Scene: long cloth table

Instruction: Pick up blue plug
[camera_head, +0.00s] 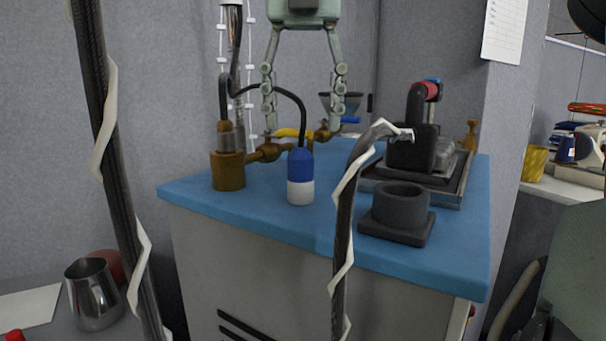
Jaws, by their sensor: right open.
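The blue plug (300,164) stands upright on the blue countertop, with a blue upper body and a white lower part. A black cord (289,93) leaves its top and arches left toward a brass fitting. My right gripper (303,128) comes down from the top of the picture with its two jointed fingers spread apart. Its fingertips are higher in the picture than the plug, one on either side of it. Nothing is held between them. I cannot tell exactly how far behind or above the plug they are. My left gripper is not in view.
Brass fittings (228,170) stand left of the plug. A dark pole (343,225) with white zigzag strip rises in front, right of the plug. A dark round holder (402,205) and a black-and-red device (412,145) stand farther right. The blue countertop (255,218) is bare in front.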

